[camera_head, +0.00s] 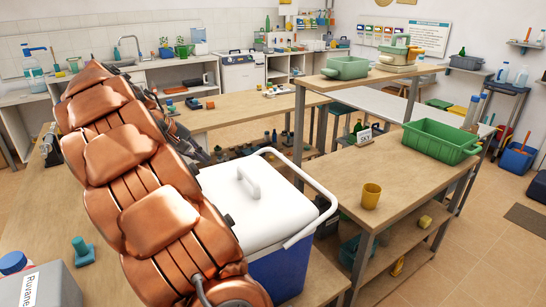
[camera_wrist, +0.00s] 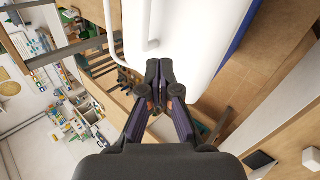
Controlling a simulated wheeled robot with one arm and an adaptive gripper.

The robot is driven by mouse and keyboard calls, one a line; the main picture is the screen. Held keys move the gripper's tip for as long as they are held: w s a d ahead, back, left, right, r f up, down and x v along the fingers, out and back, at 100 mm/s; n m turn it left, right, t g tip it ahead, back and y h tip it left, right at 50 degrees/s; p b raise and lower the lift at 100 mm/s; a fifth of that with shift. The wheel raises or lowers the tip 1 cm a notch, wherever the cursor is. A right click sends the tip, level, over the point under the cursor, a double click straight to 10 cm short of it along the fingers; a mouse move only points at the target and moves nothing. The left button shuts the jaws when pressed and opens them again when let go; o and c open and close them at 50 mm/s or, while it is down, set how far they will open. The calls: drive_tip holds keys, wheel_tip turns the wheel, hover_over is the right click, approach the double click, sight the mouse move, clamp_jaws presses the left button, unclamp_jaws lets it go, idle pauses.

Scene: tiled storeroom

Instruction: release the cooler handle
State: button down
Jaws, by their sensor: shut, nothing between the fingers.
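The cooler (camera_head: 262,205) has a white lid and a blue body, and stands on a wooden bench in the head view. A white carrying handle (camera_head: 316,226) loops around its right side, and a smaller grip (camera_head: 247,182) sits on the lid. In the wrist view the white cooler top (camera_wrist: 195,45) fills the upper middle, with the handle bar (camera_wrist: 110,28) left of my fingertips. My gripper (camera_wrist: 158,68) is shut and empty, its tips over the near edge of the cooler in the picture. Whether they touch it I cannot tell. The head view does not clearly show my gripper.
A grey box (camera_head: 45,288) and a teal-topped object (camera_head: 82,250) are at lower left. Tiled floor (camera_head: 470,262) is open at lower right.

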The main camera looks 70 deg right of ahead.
drive_tip(key=w+d+f+m+g+h+b, duration=0.1)
drive_tip(key=d+b, duration=0.1)
drive_tip(key=d, duration=0.9)
drive_tip(key=m+g+b, duration=0.1)
drive_tip(key=b, duration=0.1)
approach(279, 155)
drive_tip(key=shift+h, duration=0.4)
drive_tip(key=x, duration=0.3)
drive_tip(key=p+x, duration=0.1)
drive_tip(key=x, duration=0.2)
drive_tip(key=shift+s+f, duration=0.2)
drive_tip(key=shift+f, duration=0.2)
drive_tip(key=shift+d+p, duration=0.1)
drive_tip(key=shift+p, duration=0.45)
